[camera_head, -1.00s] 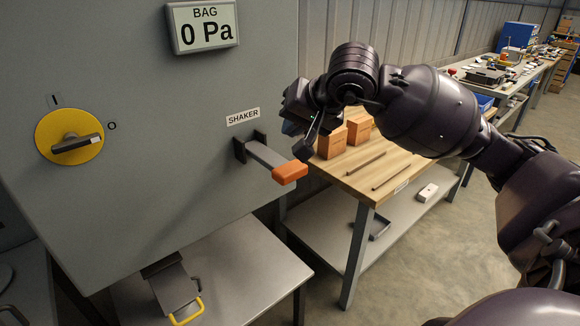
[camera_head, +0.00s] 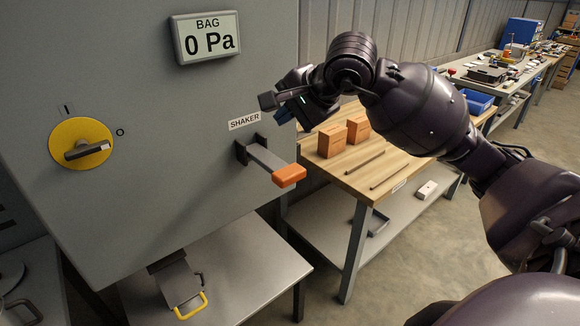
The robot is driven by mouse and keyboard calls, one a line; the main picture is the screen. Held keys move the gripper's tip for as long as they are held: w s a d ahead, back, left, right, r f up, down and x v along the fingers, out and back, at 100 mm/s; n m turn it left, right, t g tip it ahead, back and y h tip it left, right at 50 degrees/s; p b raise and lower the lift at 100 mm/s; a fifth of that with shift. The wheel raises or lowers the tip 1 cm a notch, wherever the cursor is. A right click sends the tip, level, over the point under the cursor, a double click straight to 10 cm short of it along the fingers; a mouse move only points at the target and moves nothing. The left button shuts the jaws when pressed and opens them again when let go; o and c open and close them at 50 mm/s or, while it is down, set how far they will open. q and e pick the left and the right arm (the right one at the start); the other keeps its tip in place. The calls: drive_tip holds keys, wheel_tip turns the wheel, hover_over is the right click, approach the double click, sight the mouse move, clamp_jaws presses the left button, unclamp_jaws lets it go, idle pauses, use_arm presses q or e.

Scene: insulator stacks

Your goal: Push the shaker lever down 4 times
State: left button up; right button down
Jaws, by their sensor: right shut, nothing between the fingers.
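The shaker lever (camera_head: 266,158) is a grey bar with an orange grip (camera_head: 289,175) at its end. It sticks out from the grey cabinet (camera_head: 150,190) below the SHAKER label (camera_head: 244,121). My right gripper (camera_head: 268,101) is shut and empty. It appears above the lever, near the label, with a visible gap to the orange grip. My left gripper is out of view.
A BAG display (camera_head: 206,38) reads 0 Pa. A yellow rotary switch (camera_head: 81,144) is on the cabinet's left. A wooden workbench (camera_head: 400,170) with two orange-brown blocks (camera_head: 332,141) stands behind the lever. A yellow handle (camera_head: 190,308) is below.

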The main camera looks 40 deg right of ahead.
sight(288, 172)
drive_tip(key=m, duration=0.9)
drive_tip(key=shift+d, duration=0.15)
drive_tip(key=shift+f, duration=0.15)
wheel_tip(288, 172, down, 8)
drive_tip(key=b, duration=0.4)
drive_tip(key=shift+f, duration=0.35)
drive_tip(key=shift+s, duration=0.1)
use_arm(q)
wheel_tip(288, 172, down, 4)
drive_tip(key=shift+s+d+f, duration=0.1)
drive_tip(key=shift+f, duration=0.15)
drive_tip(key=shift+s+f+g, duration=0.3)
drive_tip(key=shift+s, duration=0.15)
